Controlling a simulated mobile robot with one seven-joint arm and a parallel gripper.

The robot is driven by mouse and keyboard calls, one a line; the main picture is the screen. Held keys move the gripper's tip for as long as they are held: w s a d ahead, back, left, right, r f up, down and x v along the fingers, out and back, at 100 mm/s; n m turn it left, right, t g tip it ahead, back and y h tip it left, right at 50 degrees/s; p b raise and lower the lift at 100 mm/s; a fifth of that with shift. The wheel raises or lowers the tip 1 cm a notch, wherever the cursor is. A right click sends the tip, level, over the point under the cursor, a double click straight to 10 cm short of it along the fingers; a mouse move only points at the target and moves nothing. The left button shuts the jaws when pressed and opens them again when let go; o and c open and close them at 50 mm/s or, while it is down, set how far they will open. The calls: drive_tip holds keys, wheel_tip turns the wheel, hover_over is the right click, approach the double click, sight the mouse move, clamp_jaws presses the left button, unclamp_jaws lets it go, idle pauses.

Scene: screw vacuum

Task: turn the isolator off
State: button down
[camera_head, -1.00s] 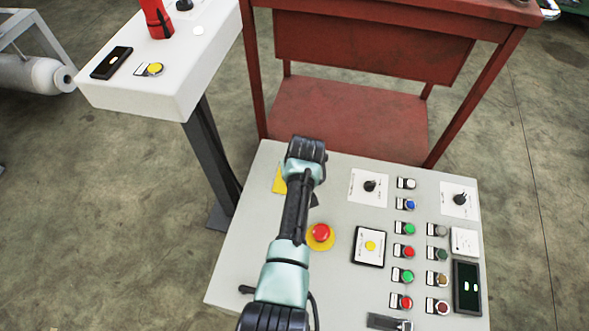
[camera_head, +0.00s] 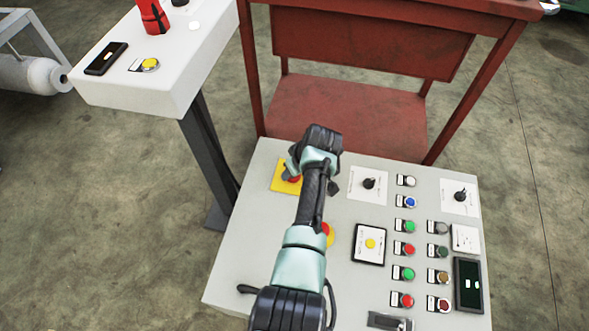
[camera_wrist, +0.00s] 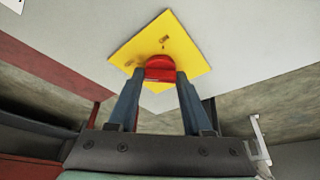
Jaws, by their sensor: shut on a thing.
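The isolator is a red knob on a square yellow plate (camera_head: 279,178) at the upper left of the grey control panel. The red knob (camera_head: 295,180) shows partly beside my gripper (camera_head: 290,168). In the wrist view the yellow plate (camera_wrist: 187,48) fills the top middle, with two small markings. My gripper (camera_wrist: 161,76) is shut on the red knob (camera_wrist: 160,66), one finger on each side. The fingers hide the knob's sides, and I cannot tell which marking it points to.
A red emergency button on a yellow ring (camera_head: 329,236) is partly hidden under my arm. Black rotary switches (camera_head: 369,183) and several coloured buttons (camera_head: 409,227) fill the panel's right side. A red metal table (camera_head: 345,115) stands behind; a white console (camera_head: 170,80) stands at left.

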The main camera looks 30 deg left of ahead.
drive_tip(key=shift+c, duration=1.6)
unclamp_jaws()
drive_tip(key=p+v, duration=0.6)
drive_tip(key=v, duration=0.7)
